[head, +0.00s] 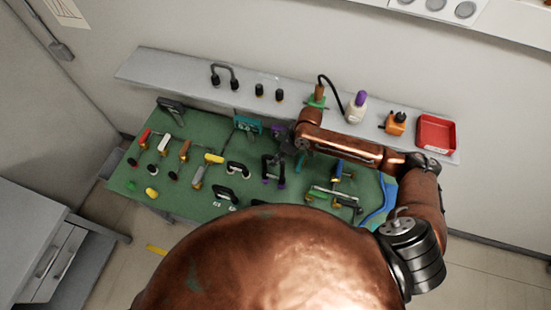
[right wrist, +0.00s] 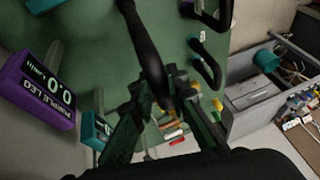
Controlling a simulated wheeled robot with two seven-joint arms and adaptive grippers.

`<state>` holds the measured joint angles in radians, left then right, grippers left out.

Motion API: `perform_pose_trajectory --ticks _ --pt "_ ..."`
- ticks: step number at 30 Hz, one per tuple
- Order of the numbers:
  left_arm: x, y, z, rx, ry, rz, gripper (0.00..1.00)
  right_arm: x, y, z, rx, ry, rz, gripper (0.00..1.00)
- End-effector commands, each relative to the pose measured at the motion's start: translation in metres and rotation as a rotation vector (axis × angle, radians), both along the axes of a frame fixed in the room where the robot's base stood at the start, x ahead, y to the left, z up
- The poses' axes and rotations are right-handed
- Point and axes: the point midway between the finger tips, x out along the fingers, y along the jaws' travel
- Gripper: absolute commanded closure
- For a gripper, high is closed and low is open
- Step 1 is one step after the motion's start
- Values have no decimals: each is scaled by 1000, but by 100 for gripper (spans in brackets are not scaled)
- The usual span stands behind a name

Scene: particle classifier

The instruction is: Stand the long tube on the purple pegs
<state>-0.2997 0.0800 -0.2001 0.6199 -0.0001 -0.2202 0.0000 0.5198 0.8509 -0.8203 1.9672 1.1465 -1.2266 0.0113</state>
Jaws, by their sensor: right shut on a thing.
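A black U-shaped tube (head: 272,163) shows near the middle of the green table in the head view. Two small purple pieces, apparently the purple pegs (head: 282,184), show at its lower ends. I cannot tell whether the tube touches them or is above them. My right gripper (head: 294,150) reaches in from the right beside the tube. In the right wrist view the fingers (right wrist: 168,105) are shut on the long black tube (right wrist: 144,40), which runs up and out of the picture. Its far end is hidden there. My left gripper is not in view.
Several coloured tubes and handles (head: 198,176) stand on the green table (head: 130,185). A purple display box (right wrist: 38,92) and a teal one (right wrist: 95,130) are close to the gripper. Bottles and a red tray (head: 436,132) stand on the back shelf.

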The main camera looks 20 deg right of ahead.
Motion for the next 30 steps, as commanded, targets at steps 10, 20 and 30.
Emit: perform_pose_trajectory --ticks 10,20,30 --pt "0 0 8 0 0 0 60 0 0 2 1 -1 0 100" --pt "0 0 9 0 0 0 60 0 0 0 0 -2 0 100" --pt "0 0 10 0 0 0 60 0 0 1 1 -1 1 100"
